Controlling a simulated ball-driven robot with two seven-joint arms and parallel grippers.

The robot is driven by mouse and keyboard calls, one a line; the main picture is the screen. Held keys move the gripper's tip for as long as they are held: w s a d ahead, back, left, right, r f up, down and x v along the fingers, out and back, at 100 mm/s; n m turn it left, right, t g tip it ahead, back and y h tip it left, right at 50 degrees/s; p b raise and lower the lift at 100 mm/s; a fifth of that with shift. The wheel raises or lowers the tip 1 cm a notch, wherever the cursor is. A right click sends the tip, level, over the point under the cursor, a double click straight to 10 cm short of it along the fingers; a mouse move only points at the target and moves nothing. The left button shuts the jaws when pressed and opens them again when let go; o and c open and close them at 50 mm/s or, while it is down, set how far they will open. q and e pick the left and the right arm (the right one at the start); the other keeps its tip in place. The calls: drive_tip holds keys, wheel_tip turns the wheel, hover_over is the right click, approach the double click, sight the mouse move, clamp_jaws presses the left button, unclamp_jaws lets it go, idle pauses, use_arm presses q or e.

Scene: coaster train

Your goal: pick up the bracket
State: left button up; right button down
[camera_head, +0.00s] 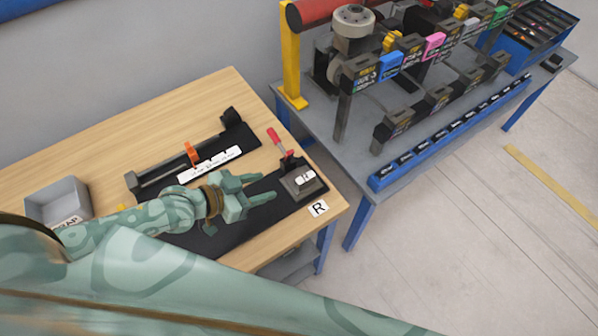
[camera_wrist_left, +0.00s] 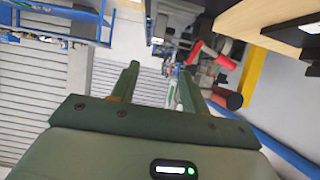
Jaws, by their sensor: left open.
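I cannot tell for sure which piece is the bracket. My left gripper (camera_head: 265,188) is open over the black mat (camera_head: 233,228) on the wooden table, its fingers pointing right towards a clamp fixture (camera_head: 300,181) with a red handle (camera_head: 276,139). Nothing shows between the fingers. In the left wrist view the open fingers (camera_wrist_left: 157,82) are also empty. Behind the gripper lies a long black rail fixture (camera_head: 165,176) with an orange clip (camera_head: 192,153) and a white label strip (camera_head: 209,165). My right gripper is not in view.
A grey bin (camera_head: 58,200) stands at the wooden table's left end. An R card (camera_head: 319,208) lies at its right edge. Right of a narrow gap, a blue-legged grey table (camera_head: 340,155) carries several black labelled holders (camera_head: 398,121), a blue strip (camera_head: 450,130) and a yellow post (camera_head: 290,55).

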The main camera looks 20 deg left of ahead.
sight(305, 178)
use_arm(q)
drive_tip(key=b+x, duration=0.1)
drive_tip(key=x, duration=0.9)
drive_tip(key=shift+w+d+f+b, duration=0.15)
drive_tip(key=shift+w+b, duration=0.15)
drive_tip(key=shift+b, duration=0.05)
drive_tip(key=shift+w+d+f, duration=0.1)
drive_tip(key=shift+w+d, duration=0.05)
drive_tip(key=x, duration=0.3)
drive_tip(key=b+x, duration=0.1)
drive_tip(key=x, duration=0.1)
drive_tip(key=shift+d+f, duration=0.15)
drive_tip(key=shift+d, duration=0.25)
drive_tip(key=shift+s, duration=0.25)
drive_tip(key=shift+c, duration=1.3)
clamp_jaws()
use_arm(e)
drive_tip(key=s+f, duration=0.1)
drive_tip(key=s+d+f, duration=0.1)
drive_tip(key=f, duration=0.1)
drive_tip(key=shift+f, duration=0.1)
